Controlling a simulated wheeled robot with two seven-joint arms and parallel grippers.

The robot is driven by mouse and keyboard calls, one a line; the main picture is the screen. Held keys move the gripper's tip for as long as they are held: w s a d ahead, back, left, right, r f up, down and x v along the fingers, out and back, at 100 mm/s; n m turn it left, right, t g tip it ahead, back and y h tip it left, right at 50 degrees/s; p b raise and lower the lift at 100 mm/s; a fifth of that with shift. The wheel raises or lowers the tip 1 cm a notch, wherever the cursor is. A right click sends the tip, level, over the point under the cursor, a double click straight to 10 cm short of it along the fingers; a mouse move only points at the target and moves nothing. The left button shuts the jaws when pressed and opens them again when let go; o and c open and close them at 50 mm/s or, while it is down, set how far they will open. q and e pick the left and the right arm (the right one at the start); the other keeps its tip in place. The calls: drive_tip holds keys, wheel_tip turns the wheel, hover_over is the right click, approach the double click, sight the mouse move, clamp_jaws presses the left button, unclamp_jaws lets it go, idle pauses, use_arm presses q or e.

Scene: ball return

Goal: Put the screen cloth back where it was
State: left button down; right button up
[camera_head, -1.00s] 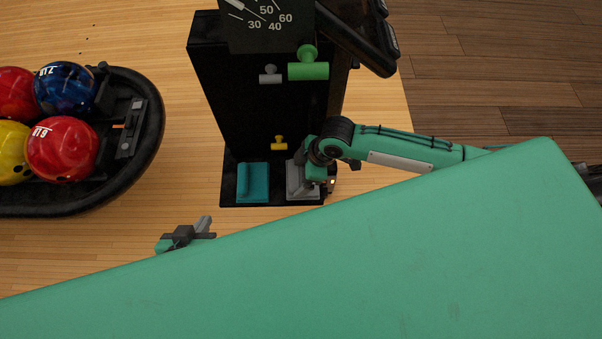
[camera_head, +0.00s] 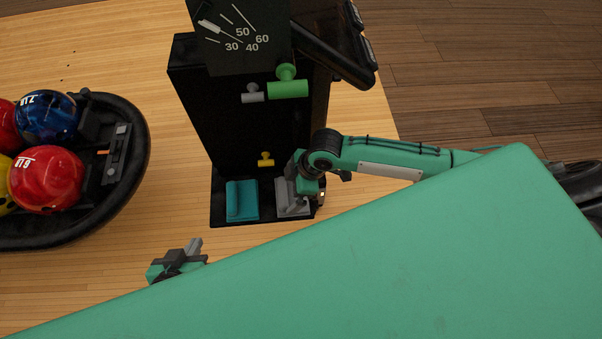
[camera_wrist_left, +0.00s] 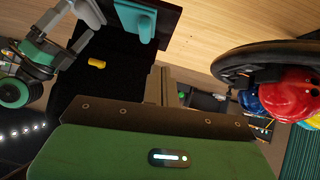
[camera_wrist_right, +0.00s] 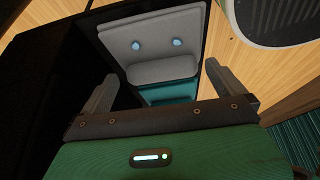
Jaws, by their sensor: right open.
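I cannot tell which is the screen cloth. My right gripper (camera_head: 298,190) is at the grey pad. In the right wrist view its fingers stand apart, one on each side of the grey pad (camera_wrist_right: 155,45), which has two blue dots; teal (camera_wrist_right: 168,93) shows below it. My left gripper (camera_head: 194,246) is shut and empty, in front of the stand; its fingers (camera_wrist_left: 158,85) lie together in its wrist view.
Green (camera_head: 288,88), grey (camera_head: 253,97) and yellow (camera_head: 266,160) pegs stick out of the stand, below a dial panel (camera_head: 240,40). A black ball rack (camera_head: 130,180) with several bowling balls stands at left. Bare wooden floor lies between rack and stand.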

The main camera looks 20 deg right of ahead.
use_arm(q)
drive_tip(key=s+a+g, duration=0.1)
drive_tip(key=a+g+y+p, duration=0.1)
drive_tip(key=a, duration=0.1)
drive_tip(key=s+a+g+y+p, duration=0.1)
drive_tip(key=shift+s+a+r, duration=0.35)
drive_tip(key=shift+a+r, duration=0.05)
use_arm(e)
drive_tip(key=v, duration=1)
drive_tip(key=shift+r, duration=0.25)
use_arm(q)
drive_tip(key=shift+d, duration=0.15)
use_arm(e)
drive_tip(key=shift+s+d, duration=0.1)
drive_tip(key=shift+d, duration=0.1)
